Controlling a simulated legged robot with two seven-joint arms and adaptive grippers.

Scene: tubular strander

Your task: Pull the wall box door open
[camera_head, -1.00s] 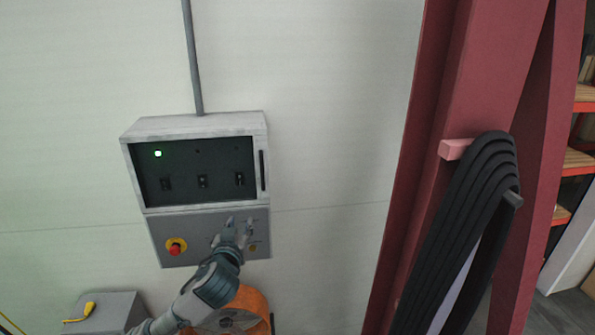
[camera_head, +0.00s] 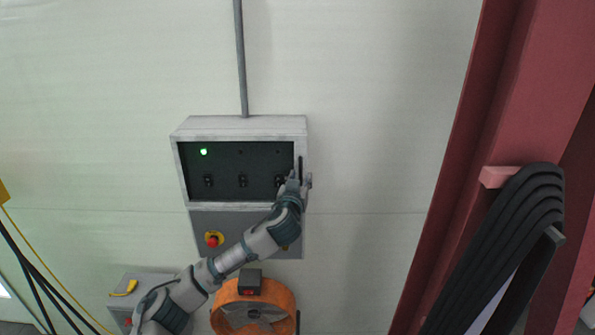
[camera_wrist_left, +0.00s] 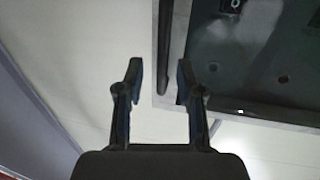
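The grey wall box (camera_head: 235,127) hangs on the pale wall. Its front door (camera_head: 180,172) is shut and has a dark window with a lit green lamp and several black switches behind it. A black vertical handle (camera_head: 301,163) is on the door's right side; it also shows in the left wrist view as a dark bar (camera_wrist_left: 165,45). My left gripper (camera_head: 299,180) is at the handle's lower end. In the left wrist view its two fingers (camera_wrist_left: 161,80) are apart, with the bar ahead of the gap between them; contact cannot be told. My right gripper is not in view.
A grey panel with a red stop button (camera_head: 212,240) is below the box. An orange fan (camera_head: 254,311) and a grey box (camera_head: 127,289) are lower down. A dark red column (camera_head: 478,130) with black hoses (camera_head: 520,230) stands right. The wall between is clear.

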